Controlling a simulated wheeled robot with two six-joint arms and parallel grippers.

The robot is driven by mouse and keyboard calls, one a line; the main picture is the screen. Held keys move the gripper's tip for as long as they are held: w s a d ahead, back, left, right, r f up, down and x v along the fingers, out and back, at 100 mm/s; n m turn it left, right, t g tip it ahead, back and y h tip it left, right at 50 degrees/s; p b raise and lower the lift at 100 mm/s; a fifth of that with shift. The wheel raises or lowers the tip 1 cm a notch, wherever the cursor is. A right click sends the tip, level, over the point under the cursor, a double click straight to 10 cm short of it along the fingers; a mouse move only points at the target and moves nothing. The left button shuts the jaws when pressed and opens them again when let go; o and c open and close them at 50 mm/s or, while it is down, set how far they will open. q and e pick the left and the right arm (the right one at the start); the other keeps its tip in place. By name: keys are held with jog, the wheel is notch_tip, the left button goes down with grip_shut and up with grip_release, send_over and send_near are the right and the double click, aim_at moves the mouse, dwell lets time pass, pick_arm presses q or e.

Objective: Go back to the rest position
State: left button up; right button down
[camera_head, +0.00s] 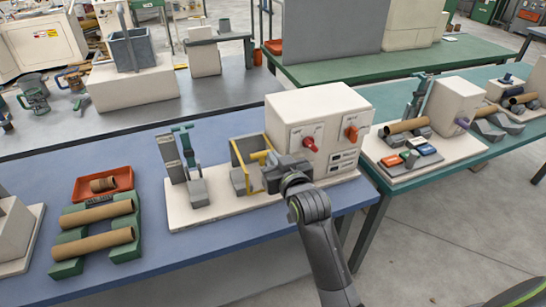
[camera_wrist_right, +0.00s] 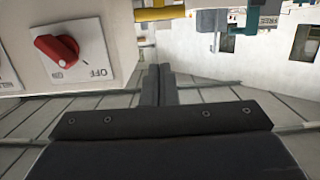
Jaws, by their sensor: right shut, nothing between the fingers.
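My right arm comes in from the lower right in the head view. Its gripper (camera_head: 270,172) is in front of the left side of the white control box (camera_head: 325,108), beside a yellow frame (camera_head: 240,160). In the right wrist view the two dark fingers (camera_wrist_right: 160,75) lie together, shut and empty. A red knob (camera_wrist_right: 57,49) on a white plate marked OFF is to their left, apart from them. My left gripper is not in view.
The box stands on a pale base on the blue table (camera_head: 150,175). Cardboard tubes (camera_head: 95,212) rest on green holders at left, with an orange tray (camera_head: 103,183) behind. A teal table (camera_head: 480,165) with another station is at right. Open floor (camera_head: 440,240) lies at lower right.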

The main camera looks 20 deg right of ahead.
jog(key=shift+s+d, duration=0.1)
jog(key=shift+s, duration=0.15)
jog(key=s+d+f+g+h, duration=0.1)
jog(key=s+d+f+g, duration=0.25)
jog(key=s+f, duration=0.35)
jog(key=s+d+f+g+h, duration=0.1)
jog(key=s+d+f+g, duration=0.25)
jog(key=s+f, duration=0.4)
jog(key=s+d+f+m+g, duration=0.1)
jog(key=s+d+g, duration=0.15)
jog(key=s, duration=0.85)
jog(key=s+d+f+g, duration=0.1)
jog(key=s+f+g, duration=0.15)
jog(key=s, duration=0.85)
notch_tip(320, 180, down, 24)
jog(key=d+g, duration=0.2)
jog(key=s+a+f+g, duration=0.1)
jog(key=s+f, duration=1.4)
jog(key=shift+a+f, duration=0.25)
jog(key=shift+f, duration=0.1)
